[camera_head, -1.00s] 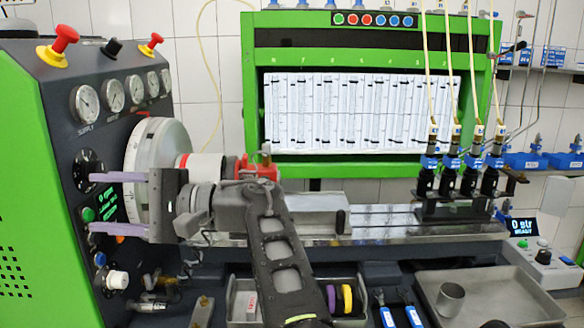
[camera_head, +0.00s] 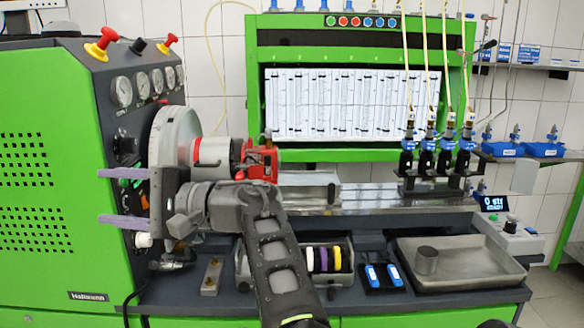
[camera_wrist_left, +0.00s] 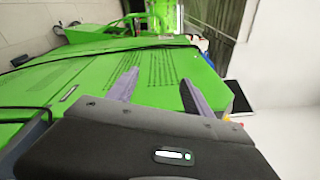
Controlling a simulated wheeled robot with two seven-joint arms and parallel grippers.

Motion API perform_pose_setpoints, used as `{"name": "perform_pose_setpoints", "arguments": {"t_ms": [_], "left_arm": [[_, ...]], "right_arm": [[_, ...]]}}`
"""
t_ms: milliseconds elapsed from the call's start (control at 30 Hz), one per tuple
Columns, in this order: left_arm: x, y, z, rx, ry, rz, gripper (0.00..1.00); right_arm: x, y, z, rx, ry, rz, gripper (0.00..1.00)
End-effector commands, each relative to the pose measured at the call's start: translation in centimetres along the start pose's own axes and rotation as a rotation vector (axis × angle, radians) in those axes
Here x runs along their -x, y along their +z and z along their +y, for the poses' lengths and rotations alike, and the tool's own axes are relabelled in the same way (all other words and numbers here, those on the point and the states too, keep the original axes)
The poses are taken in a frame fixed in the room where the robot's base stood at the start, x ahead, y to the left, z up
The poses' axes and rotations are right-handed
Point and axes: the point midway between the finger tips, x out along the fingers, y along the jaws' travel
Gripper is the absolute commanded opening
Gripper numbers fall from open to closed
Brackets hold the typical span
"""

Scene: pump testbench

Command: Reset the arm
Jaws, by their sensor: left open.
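My left gripper (camera_head: 122,196) is open and empty. Its two purple fingers point left, in front of the control panel on the green cabinet (camera_head: 45,190) and covering part of its knobs. My left arm (camera_head: 277,262) reaches up from the bottom of the head view. I cannot tell whether the fingers touch the panel. My right gripper is not in view.
A round grey flywheel (camera_head: 172,138) and red pump part (camera_head: 262,160) stand close behind the gripper. Injectors (camera_head: 438,158) stand on the rail at right. A metal tray (camera_head: 470,262) with a cup (camera_head: 426,260) and blue-handled tools (camera_head: 384,276) lie on the bench.

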Motion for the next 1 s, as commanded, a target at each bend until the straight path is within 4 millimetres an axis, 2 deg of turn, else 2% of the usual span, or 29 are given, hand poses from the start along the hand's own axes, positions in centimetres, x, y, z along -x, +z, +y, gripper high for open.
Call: {"name": "perform_pose_setpoints", "arguments": {"t_ms": [167, 233, 367, 500, 667, 767, 833, 933, 1000], "left_arm": [[-1.5, -2.0, 0.5, 0.056, 0.004, 0.095, 0.59], [-3.1, -2.2, 0.7, 0.098, 0.023, 0.131, 0.59], [-7.3, -1.6, 1.1, 0.229, 0.096, 0.215, 0.59], [-11.8, 0.0, 1.8, 0.434, 0.214, 0.327, 0.59], [-16.9, 1.4, 4.5, 0.718, 0.398, 0.455, 0.59], [-20.1, 1.1, 8.4, 0.936, 0.569, 0.528, 0.59], [-21.5, -0.1, 12.6, 1.092, 0.718, 0.565, 0.59], [-21.6, -3.4, 20.0, 1.275, 0.949, 0.573, 0.59], [-20.3, -5.8, 25.0, 1.355, 1.096, 0.551, 0.59]], "right_arm": [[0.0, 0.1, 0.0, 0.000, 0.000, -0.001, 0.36], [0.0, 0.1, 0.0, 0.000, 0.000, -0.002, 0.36], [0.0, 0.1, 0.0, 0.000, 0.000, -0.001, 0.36], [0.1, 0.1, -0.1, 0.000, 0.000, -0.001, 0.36], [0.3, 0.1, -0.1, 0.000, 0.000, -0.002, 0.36], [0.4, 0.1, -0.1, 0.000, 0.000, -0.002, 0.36], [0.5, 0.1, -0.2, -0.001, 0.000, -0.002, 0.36], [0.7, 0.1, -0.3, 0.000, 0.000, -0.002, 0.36], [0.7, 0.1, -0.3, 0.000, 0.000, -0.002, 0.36]]}}
